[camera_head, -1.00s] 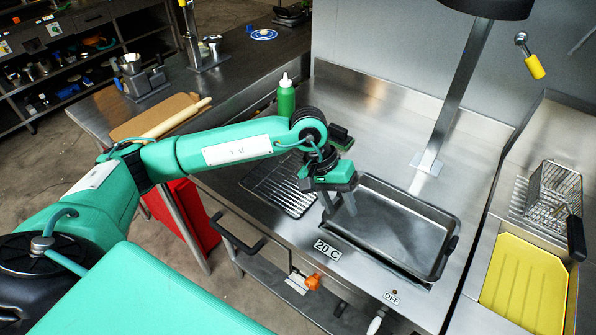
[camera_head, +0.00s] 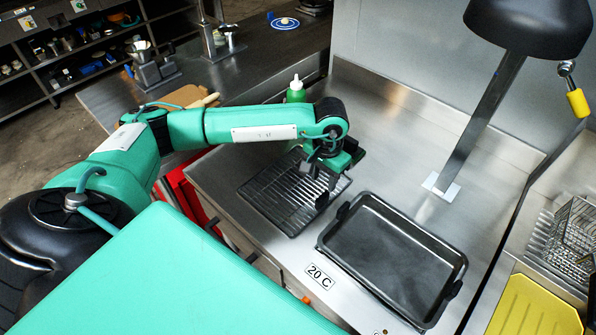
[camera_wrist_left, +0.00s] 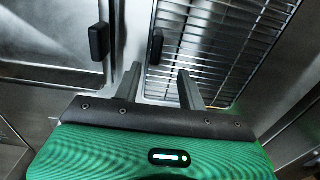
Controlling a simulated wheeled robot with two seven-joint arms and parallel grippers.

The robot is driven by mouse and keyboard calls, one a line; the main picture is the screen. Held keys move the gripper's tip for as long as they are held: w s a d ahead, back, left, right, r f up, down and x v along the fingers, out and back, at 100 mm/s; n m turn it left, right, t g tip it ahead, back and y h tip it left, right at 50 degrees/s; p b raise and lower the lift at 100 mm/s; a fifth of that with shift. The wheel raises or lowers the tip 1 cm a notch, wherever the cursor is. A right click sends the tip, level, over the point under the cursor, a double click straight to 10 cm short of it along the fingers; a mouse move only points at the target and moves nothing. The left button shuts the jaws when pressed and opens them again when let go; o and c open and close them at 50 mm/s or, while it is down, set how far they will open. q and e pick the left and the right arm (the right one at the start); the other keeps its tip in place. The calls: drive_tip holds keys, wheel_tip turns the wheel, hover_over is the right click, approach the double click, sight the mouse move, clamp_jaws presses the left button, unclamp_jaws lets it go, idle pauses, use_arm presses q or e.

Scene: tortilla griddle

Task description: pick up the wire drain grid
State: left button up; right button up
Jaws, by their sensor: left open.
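The wire drain grid (camera_head: 268,197) is a dark rectangular rack of thin parallel bars, lying flat on the steel counter left of the black pan. My left gripper (camera_head: 318,183) is over the grid's right part, pointing down, and hides some of it. In the left wrist view the grid (camera_wrist_left: 225,45) fills the upper right, with a small black handle (camera_wrist_left: 156,47) at its near edge. The fingers (camera_wrist_left: 160,74) are apart and empty, near that edge; I cannot tell their height above it. My right gripper is not in view.
The black rectangular pan (camera_head: 400,255) sits right of the grid with a gap between them. A green bottle (camera_head: 296,92) stands behind my left arm. A lamp post (camera_head: 480,125), a wire basket (camera_head: 575,240) and a yellow tray (camera_head: 535,310) are at the right.

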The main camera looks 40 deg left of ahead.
sight(323, 196)
use_arm(q)
wheel_tip(323, 196, down, 2)
drive_tip(key=shift+w+f, duration=0.1)
drive_tip(key=shift+s+d+f+p, duration=0.1)
drive_tip(key=shift+s+f+p, duration=0.05)
drive_tip(key=shift+f+p, duration=0.3)
drive_tip(key=shift+s+d+f+p, duration=0.1)
drive_tip(key=shift+f+p, duration=0.2)
drive_tip(key=shift+p, duration=0.2)
drive_tip(key=f+p, duration=0.2)
drive_tip(key=f, duration=0.1)
drive_tip(key=shift+s+d+f, duration=0.1)
drive_tip(key=shift+s, duration=0.1)
drive_tip(key=shift+f, duration=0.5)
drive_tip(key=c, duration=0.7)
clamp_jaws()
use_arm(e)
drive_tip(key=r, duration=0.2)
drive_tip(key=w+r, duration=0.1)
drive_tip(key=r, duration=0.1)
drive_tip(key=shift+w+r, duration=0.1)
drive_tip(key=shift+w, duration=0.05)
